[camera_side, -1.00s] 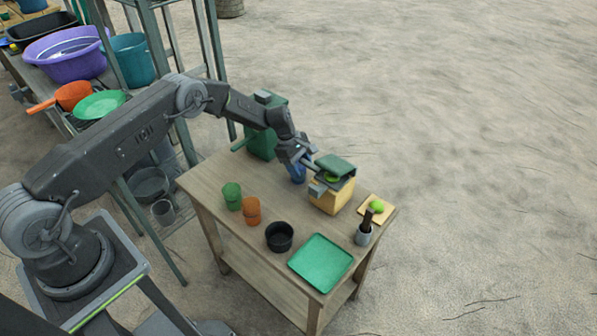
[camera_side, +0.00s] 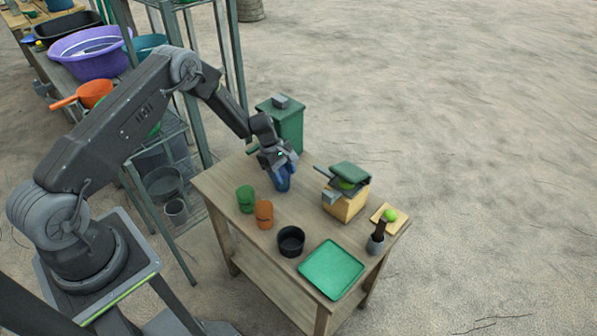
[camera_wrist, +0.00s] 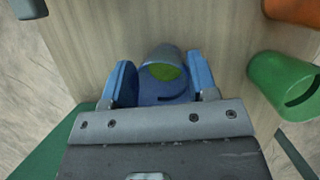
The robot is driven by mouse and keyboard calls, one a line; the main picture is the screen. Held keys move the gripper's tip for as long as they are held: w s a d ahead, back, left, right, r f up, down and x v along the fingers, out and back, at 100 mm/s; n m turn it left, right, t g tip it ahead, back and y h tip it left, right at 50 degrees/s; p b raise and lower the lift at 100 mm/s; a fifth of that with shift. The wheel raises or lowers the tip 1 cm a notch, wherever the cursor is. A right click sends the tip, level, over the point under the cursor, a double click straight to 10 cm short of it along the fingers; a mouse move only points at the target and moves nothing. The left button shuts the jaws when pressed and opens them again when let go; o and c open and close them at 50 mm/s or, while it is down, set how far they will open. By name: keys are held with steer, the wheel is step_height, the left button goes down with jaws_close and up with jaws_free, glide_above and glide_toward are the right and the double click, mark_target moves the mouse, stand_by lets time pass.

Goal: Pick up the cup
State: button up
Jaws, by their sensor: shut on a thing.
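A blue cup (camera_side: 283,180) is at the back of the wooden table, in the grip of my gripper (camera_side: 279,166). In the wrist view the cup (camera_wrist: 164,52) sits between the two blue fingers of my gripper (camera_wrist: 161,82), which press on its sides. Something green shows inside the cup. Its lower part is largely hidden in the wrist view, and I cannot tell whether its base touches the table. A green cup (camera_side: 245,199) and an orange cup (camera_side: 264,213) stand on the table to the left of it.
A yellow press with a green top (camera_side: 346,190) stands to the right. A green bin-like box (camera_side: 289,126) is behind my gripper.

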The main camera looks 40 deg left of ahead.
steer(key=s+a, duration=1.1)
steer(key=s, duration=0.2)
steer(key=s+a, duration=1.1)
steer(key=s, duration=0.3)
step_height(320, 180, up, 13)
steer(key=w+d+m+g, duration=0.1)
steer(key=w+d+m, duration=0.2)
steer(key=w+d, duration=0.45)
steer(key=w+d+m+g, duration=0.15)
steer(key=w+d, duration=0.35)
steer(key=d, duration=0.6)
steer(key=w+d+m+g, duration=0.1)
steer(key=w+d+m, duration=0.2)
steer(key=w+d, duration=0.45)
steer(key=s+d+m+y, duration=0.1)
steer(key=s+d+m, duration=0.1)
steer(key=d, duration=1)
steer(key=s+d+m+y, duration=0.1)
steer(key=s+d+m, duration=0.2)
steer(key=d, duration=1)
steer(key=shift+g, duration=0.45)
steer(key=shift+w+d+f, duration=0.1)
steer(key=shift+f, duration=3)
steer(key=shift+w+d+f, duration=0.1)
steer(key=shift+f, duration=2.95)
